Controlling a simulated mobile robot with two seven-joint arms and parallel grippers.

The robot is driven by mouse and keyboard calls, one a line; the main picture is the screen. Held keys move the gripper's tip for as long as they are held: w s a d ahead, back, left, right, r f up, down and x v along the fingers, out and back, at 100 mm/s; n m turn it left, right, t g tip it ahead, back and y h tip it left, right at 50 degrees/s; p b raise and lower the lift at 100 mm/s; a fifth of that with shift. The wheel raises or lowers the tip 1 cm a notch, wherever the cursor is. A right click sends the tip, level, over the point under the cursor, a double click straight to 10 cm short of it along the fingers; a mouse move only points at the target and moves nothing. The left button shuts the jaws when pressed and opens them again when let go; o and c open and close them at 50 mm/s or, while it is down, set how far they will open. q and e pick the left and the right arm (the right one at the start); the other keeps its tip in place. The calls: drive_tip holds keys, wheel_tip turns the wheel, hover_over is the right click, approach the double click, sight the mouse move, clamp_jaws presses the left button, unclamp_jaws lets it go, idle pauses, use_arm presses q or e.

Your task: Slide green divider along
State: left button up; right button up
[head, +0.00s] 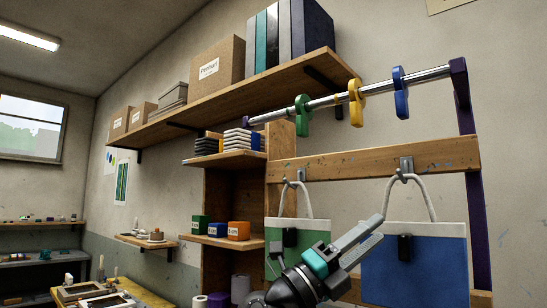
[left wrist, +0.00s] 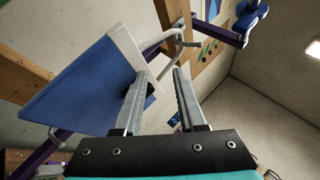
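The green divider (head: 302,115) hangs on a sloping metal rail (head: 327,100), left of the yellow divider (head: 356,103) and the blue divider (head: 400,92). My left gripper (head: 376,230) is well below the rail, between the two hanging bags and apart from the green divider. In the left wrist view, the left gripper's fingers (left wrist: 162,75) are spread with nothing between them. A blue divider (left wrist: 250,18) shows there at the top right; the green divider cannot be made out there. My right gripper is in neither view.
A blue-and-white bag (head: 412,262) and a green-and-white bag (head: 297,232) hang from hooks on a wooden board (head: 375,160) below the rail. A long wooden shelf (head: 225,92) with boxes and binders is at the left. A purple post (head: 470,150) holds the rail's right end.

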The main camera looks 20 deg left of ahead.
use_arm(q)
wheel_tip(320, 180, up, 7)
drive_tip(key=s+m+g, duration=0.1)
drive_tip(key=m+g, duration=0.2)
drive_tip(key=m, duration=0.4)
drive_tip(key=n+t+y, duration=0.1)
drive_tip(key=t+y, duration=0.4)
drive_tip(key=y, duration=0.8)
approach(298, 126)
drive_tip(key=w, duration=0.1)
drive_tip(key=p+x, duration=0.6)
drive_tip(key=x, duration=0.2)
drive_tip(key=shift+w+d+r, duration=0.1)
drive_tip(key=shift+w+d, duration=0.15)
drive_tip(key=shift+d, duration=0.05)
drive_tip(key=shift+c, duration=0.7)
drive_tip(key=shift+s, duration=0.1)
clamp_jaws()
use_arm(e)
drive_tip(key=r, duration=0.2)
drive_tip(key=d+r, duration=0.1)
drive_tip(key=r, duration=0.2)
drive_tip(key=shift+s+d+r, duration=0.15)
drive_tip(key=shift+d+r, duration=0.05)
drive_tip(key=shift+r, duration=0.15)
